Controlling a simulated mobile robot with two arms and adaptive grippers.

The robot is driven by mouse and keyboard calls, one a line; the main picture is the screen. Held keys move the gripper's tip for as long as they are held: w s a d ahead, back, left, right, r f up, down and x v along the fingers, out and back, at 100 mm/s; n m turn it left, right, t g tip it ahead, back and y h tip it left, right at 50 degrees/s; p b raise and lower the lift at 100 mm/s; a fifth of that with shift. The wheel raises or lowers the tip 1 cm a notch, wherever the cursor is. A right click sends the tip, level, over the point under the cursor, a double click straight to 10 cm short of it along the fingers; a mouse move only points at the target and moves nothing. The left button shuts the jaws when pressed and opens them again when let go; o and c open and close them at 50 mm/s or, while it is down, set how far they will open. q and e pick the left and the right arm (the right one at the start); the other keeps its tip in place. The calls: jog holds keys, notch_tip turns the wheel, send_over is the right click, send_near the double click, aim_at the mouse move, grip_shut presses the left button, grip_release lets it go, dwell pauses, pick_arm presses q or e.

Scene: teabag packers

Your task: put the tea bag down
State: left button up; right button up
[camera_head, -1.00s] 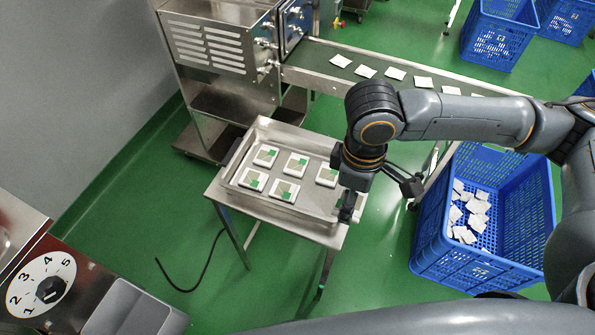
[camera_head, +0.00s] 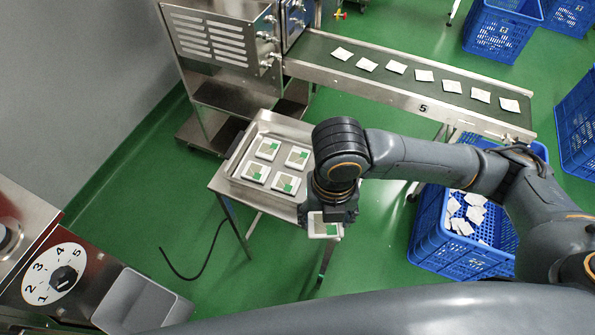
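The tea bag (camera_head: 325,229), a white square packet with a green corner, shows at the underside of my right gripper (camera_head: 331,213). The fingertips are mostly hidden by the wrist. Several similar tea bags lie in the tray in rows, such as one at the back left (camera_head: 267,149). The right part of the tray is hidden behind my arm. My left gripper is not in view.
A conveyor (camera_head: 310,70) carrying white packets runs behind the tray. A blue crate (camera_head: 430,252) with loose packets stands to the right, partly behind my arm. A machine with a numbered dial (camera_head: 52,274) and a grey bin (camera_head: 140,302) are at lower left.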

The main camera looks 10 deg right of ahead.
jog(key=w+f, duration=0.3)
jog(key=w, duration=0.1)
jog(key=w+d+f, duration=0.1)
jog(key=w+f, duration=0.2)
jog(key=w, duration=0.1)
jog(key=w+d+f, duration=0.1)
jog(key=w+f, duration=0.2)
jog(key=w, duration=0.2)
jog(key=shift+d+f, duration=0.1)
jog(key=shift+d, duration=0.15)
jog(key=shift+w+d+f, duration=0.1)
jog(key=shift+w+f, duration=0.15)
jog(key=shift+f, duration=1.65)
jog(key=shift+f, duration=0.2)
jog(key=o, duration=0.4)
jog(key=shift+r, duration=0.2)
